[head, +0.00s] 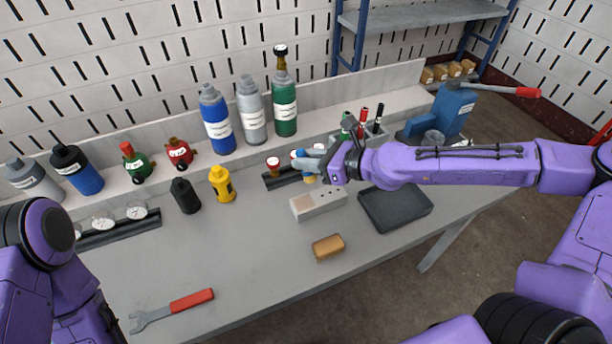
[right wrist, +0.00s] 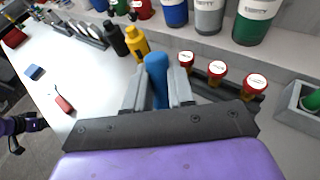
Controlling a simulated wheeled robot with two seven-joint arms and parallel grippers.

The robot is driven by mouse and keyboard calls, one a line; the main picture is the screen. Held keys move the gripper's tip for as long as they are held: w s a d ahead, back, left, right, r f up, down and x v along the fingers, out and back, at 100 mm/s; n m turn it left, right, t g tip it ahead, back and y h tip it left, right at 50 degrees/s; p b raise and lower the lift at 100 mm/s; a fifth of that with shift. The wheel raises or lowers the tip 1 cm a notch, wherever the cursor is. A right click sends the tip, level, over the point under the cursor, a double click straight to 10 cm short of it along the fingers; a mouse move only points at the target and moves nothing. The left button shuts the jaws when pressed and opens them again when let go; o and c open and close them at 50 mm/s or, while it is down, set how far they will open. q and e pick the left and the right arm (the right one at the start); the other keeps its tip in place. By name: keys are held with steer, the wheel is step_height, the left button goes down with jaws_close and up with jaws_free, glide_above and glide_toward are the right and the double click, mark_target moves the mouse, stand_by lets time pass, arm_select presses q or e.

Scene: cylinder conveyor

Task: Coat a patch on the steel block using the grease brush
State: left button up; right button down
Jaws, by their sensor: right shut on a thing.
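My right gripper (head: 312,162) is shut on a blue-handled thing, taken to be the grease brush (head: 297,154), over the back middle of the bench. In the right wrist view the blue handle (right wrist: 157,80) stands between the two grey fingers of the gripper (right wrist: 157,94). Its bristles are hidden. A pale block (head: 318,204), likely the steel block, lies on the bench below and in front of the gripper. It has small dark holes toward its right end. The gripper is apart from it. My left arm shows at the lower left, but its gripper is not seen.
A dark tray (head: 396,207) is right of the block, a tan sponge (head: 328,247) in front. Bottles (head: 221,184) stand behind. A red-handled wrench (head: 190,300) lies front left.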

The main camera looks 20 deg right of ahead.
arm_select(q)
step_height(320, 180, down, 2)
steer(key=shift+f+b, duration=0.1)
steer(key=shift+b, duration=0.9)
